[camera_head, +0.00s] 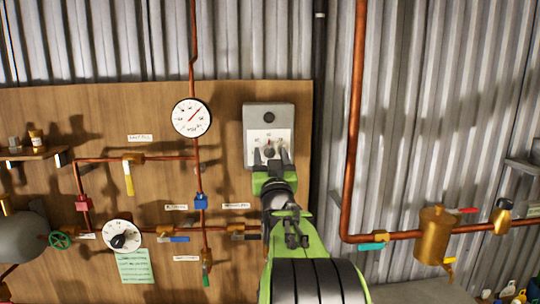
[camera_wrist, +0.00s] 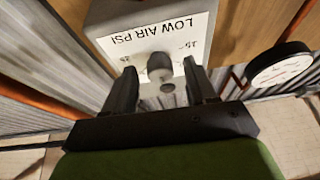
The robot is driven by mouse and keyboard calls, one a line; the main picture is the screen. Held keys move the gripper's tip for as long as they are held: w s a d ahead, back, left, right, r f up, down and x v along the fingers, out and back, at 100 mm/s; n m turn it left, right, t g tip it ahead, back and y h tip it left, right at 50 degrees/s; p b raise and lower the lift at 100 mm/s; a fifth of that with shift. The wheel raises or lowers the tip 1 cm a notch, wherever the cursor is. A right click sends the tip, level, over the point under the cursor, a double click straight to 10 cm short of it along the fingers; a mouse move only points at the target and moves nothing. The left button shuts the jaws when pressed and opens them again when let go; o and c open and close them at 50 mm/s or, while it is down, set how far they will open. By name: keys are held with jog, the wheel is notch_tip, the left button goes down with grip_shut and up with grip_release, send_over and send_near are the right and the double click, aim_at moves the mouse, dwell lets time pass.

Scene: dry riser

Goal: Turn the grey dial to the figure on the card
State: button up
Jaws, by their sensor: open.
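The grey dial (camera_head: 269,151) is on the white face of a grey box (camera_head: 268,116) on the wooden board. In the wrist view the dial (camera_wrist: 159,62) sits on a plate that reads LOW AIR PSI upside down, with small figures beside it. My gripper (camera_head: 270,157) is open in front of the box. In the wrist view my gripper's fingers (camera_wrist: 160,76) stand on either side of the dial, with gaps showing. The green card (camera_head: 135,266) hangs at the lower left of the board; its writing is too small to read.
A round gauge (camera_head: 191,118) on copper pipe is left of the box. A black knob on a white disc (camera_head: 122,237) is above the card. Coloured valve handles surround it. A thick copper pipe (camera_head: 353,120) and brass vessel (camera_head: 434,235) stand to the right.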

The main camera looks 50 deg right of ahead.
jog(key=shift+c, duration=0.5)
jog(key=c, duration=1)
jog(key=shift+o, duration=0.2)
jog(key=shift+f+n+b, duration=0.15)
jog(key=shift+n+b, duration=0.25)
jog(key=shift+b, duration=0.35)
jog(key=shift+n+t+y+b, duration=0.45)
jog(key=shift+n+b, duration=0.35)
jog(key=shift+b, duration=0.3)
jog(key=n+t+y+b, duration=0.1)
jog(key=n+b, duration=0.2)
jog(key=shift+f+n+y+b, duration=0.1)
jog(key=shift+n+y+b, duration=0.2)
jog(key=shift+y, duration=0.05)
jog(key=n+b, duration=0.1)
jog(key=n+y, duration=0.1)
jog(key=n, duration=0.1)
jog(key=shift+s+d+y+b, duration=0.1)
jog(key=shift+d+y+b, duration=0.05)
jog(key=shift+y+b, duration=0.2)
jog(key=shift+r+n+t+y+b, duration=0.2)
jog(key=shift+n+y, duration=0.2)
jog(key=shift+n, duration=0.7)
jog(key=shift+r+n+t+y+b, duration=0.15)
jog(key=shift+n+y, duration=0.2)
jog(key=shift+n, duration=0.75)
jog(key=shift+y, duration=0.3)
